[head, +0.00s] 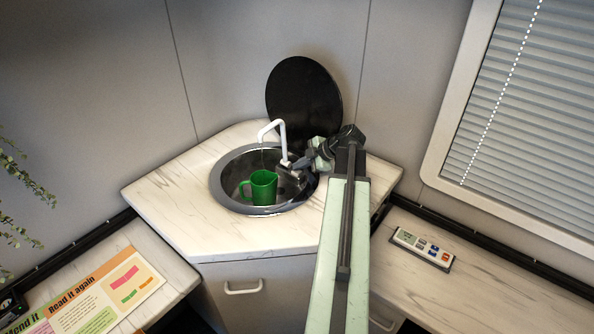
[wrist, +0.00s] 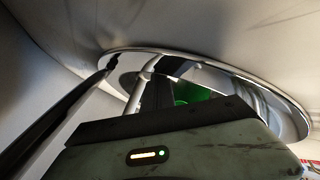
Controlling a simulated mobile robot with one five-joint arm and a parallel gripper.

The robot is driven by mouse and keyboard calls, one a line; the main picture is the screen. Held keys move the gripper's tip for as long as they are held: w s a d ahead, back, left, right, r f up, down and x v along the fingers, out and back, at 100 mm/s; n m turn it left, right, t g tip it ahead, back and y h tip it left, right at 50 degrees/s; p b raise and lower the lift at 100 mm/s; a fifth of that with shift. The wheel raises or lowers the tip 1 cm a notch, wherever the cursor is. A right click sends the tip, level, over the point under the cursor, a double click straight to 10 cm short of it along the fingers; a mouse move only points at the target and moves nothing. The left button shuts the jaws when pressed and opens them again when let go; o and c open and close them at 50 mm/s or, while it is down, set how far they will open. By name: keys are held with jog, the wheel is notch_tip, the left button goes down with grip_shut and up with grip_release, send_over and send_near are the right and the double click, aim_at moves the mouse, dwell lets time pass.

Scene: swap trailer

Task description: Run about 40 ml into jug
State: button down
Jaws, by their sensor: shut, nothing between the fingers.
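The green jug (head: 263,187) stands upright in the round metal sink (head: 232,199), its handle to the left. The white tap (head: 281,138) rises at the back of the sink, its spout bent over to the left above the basin near the jug. I cannot tell whether water runs. My gripper (head: 296,172) is shut and empty at the base of the tap, on the right side of the sink; I cannot tell whether it touches the tap. In the wrist view, part of the green jug (wrist: 190,93) and the tap (wrist: 138,92) show behind my gripper's body.
A round black lid (head: 304,98) stands raised behind the sink. The pale marbled counter (head: 180,215) is clear around the basin. A small panel with buttons (head: 422,248) lies on the right counter. A colourful printed sheet (head: 95,300) lies at lower left.

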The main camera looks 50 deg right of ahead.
aim_at(299, 172)
jog(key=shift+r+p, duration=0.9)
jog(key=shift+p, duration=0.05)
notch_tip(299, 172, up, 5)
jog(key=p, duration=0.5)
dwell(1.3)
